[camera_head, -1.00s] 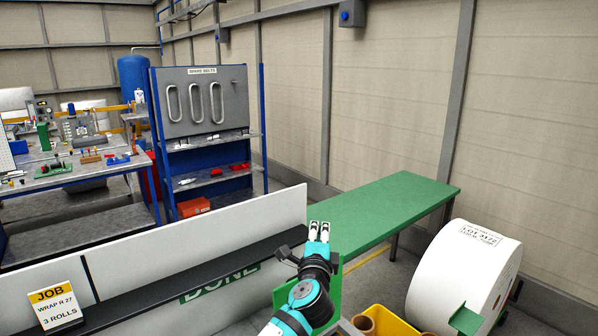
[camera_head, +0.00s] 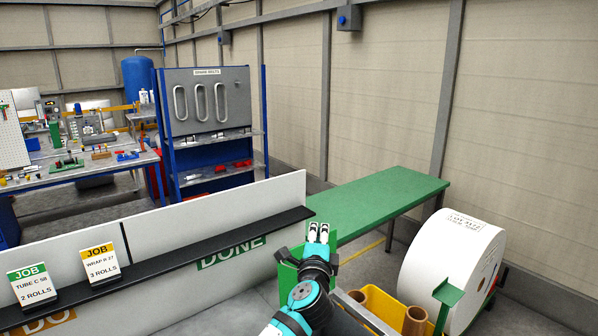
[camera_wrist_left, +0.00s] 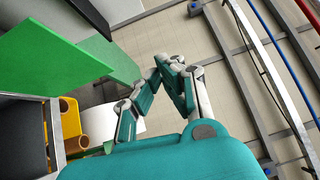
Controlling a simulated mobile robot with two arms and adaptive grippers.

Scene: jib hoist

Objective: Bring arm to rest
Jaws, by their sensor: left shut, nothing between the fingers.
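My left arm comes up from the bottom of the head view, and its teal and grey gripper (camera_head: 318,232) points up and away. Its two fingers are close together with nothing between them. The gripper also shows in the left wrist view (camera_wrist_left: 163,62), with its fingertips meeting. It is raised in front of a green panel (camera_head: 288,270), near the right end of the white board marked DONE. It holds nothing. My right gripper is in neither view.
A green bench (camera_head: 385,200) stands beyond the gripper. A large white roll (camera_head: 450,262) and a yellow bin (camera_head: 378,302) with brown tubes are at the right. A black ledge (camera_head: 190,255) holds two job cards, WRAP R 27 (camera_head: 100,262) and TUBE C 58 (camera_head: 31,284). Shelves with belts stand behind.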

